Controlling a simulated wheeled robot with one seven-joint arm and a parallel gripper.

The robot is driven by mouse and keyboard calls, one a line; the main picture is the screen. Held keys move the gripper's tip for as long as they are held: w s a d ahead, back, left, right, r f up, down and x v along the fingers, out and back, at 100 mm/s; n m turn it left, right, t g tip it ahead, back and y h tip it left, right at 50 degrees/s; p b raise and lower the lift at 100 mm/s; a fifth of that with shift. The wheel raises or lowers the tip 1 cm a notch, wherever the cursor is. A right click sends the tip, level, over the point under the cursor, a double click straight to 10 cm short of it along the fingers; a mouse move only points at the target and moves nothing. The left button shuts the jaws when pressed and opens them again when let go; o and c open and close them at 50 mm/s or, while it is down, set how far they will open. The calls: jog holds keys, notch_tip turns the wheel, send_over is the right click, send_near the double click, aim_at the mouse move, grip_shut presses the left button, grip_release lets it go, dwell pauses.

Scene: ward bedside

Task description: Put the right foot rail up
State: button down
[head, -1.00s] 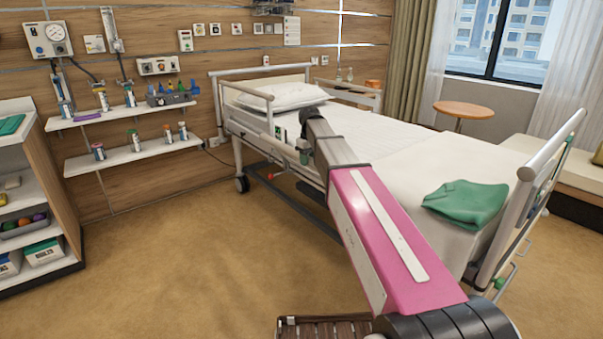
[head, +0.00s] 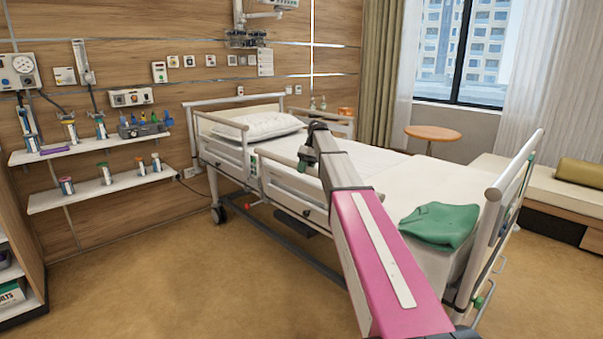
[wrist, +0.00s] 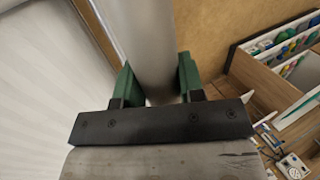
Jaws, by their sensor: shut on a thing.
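My gripper (head: 307,158) is at this top bar. In the wrist view, the green fingers of my gripper (wrist: 160,85) are on both sides of a grey round bar (wrist: 148,40), shut on it. Whether the rail is latched cannot be seen.
A green folded cloth (head: 437,227) lies on the bed near the footboard (head: 514,165). Wall shelves (head: 100,187) with bottles are at the left. A round table (head: 433,133) stands beyond the bed. The floor at the left is clear.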

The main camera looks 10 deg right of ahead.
jog(key=shift+d+f, duration=0.2)
jog(key=shift+f, duration=0.05)
jog(key=c, duration=0.7)
grip_release()
jog(key=shift+c, duration=0.2)
jog(key=shift+w+a+r, duration=0.1)
jog(key=shift+r, duration=0.15)
jog(key=v, duration=0.7)
